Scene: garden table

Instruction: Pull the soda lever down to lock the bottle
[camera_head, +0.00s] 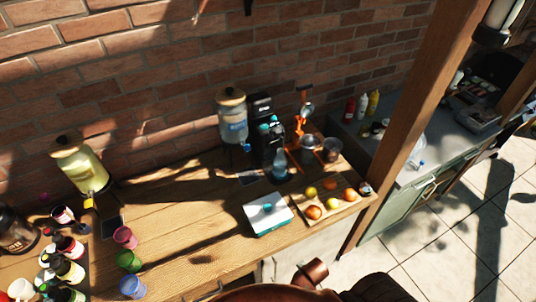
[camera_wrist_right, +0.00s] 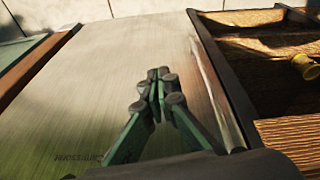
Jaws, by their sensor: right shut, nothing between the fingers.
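The black soda machine (camera_head: 262,135) stands against the brick wall on the wooden table, right of centre in the head view. A clear bluish bottle (camera_head: 279,164) stands upright at its front; I cannot tell whether it sits fully in the machine. The lever is too small and dark to make out. My right gripper (camera_wrist_right: 157,84) shows in the right wrist view, its green-sided fingers shut together with nothing between them. It is away from the soda machine and bottle, which do not show in that view. My left gripper is not in view.
A white box (camera_head: 268,221) and a wooden tray (camera_head: 335,206) of fruit lie in front of the machine. A glass dispenser (camera_head: 232,118) stands left of it, an orange juicer (camera_head: 301,118) right. The wrist view shows a pale panel (camera_wrist_right: 110,65) and a dark-framed wooden compartment (camera_wrist_right: 270,70).

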